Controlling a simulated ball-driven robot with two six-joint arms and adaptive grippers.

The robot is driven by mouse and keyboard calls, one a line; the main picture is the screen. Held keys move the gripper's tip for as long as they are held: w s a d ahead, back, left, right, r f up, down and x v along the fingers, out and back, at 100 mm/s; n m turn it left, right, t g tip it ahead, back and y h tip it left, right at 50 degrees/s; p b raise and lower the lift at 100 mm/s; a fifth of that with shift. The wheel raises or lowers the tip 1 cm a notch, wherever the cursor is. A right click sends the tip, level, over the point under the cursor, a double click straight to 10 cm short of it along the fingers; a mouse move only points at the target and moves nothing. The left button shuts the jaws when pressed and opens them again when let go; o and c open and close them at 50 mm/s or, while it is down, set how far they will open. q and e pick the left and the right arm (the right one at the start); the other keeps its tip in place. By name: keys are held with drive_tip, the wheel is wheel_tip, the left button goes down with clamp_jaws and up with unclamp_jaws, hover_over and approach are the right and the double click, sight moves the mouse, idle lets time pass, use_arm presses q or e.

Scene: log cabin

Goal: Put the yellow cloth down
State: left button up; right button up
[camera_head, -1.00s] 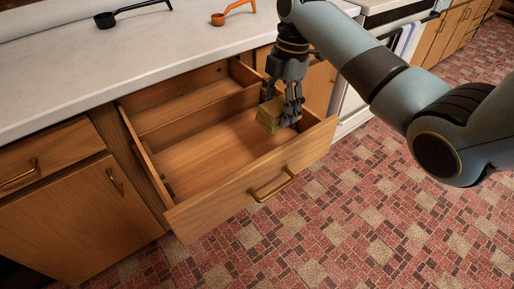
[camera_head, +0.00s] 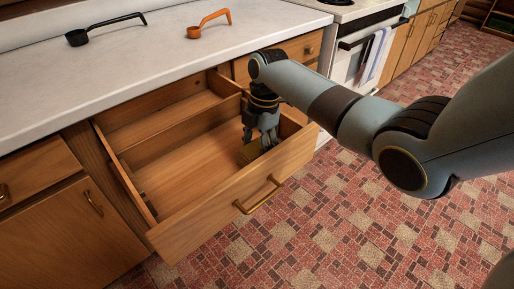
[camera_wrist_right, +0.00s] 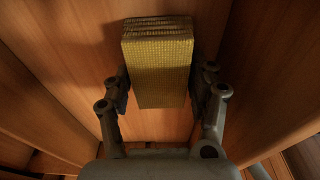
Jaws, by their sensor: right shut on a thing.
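The yellow cloth (camera_head: 250,152) is a folded, woven block inside the open wooden drawer (camera_head: 190,165), toward its right end. My right gripper (camera_head: 262,140) reaches down into the drawer and is shut on the cloth, partly hiding it in the head view. In the right wrist view the cloth (camera_wrist_right: 157,65) sits between the two fingers of my right gripper (camera_wrist_right: 160,95), with the drawer's wood behind it. I cannot tell whether the cloth touches the drawer floor. My left gripper is not in view.
The drawer has a divider (camera_head: 180,122) and a front panel with a brass handle (camera_head: 258,196). A black scoop (camera_head: 104,28) and an orange scoop (camera_head: 210,22) lie on the white counter (camera_head: 150,60). The left part of the drawer's front compartment is empty.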

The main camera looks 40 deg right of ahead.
drive_tip(key=shift+f, duration=0.15)
drive_tip(key=o, duration=1.2)
drive_tip(key=shift+c, duration=0.2)
drive_tip(key=shift+r, duration=0.6)
wheel_tip(320, 180, up, 11)
drive_tip(key=d+p, duration=0.1)
drive_tip(key=shift+d, duration=0.35)
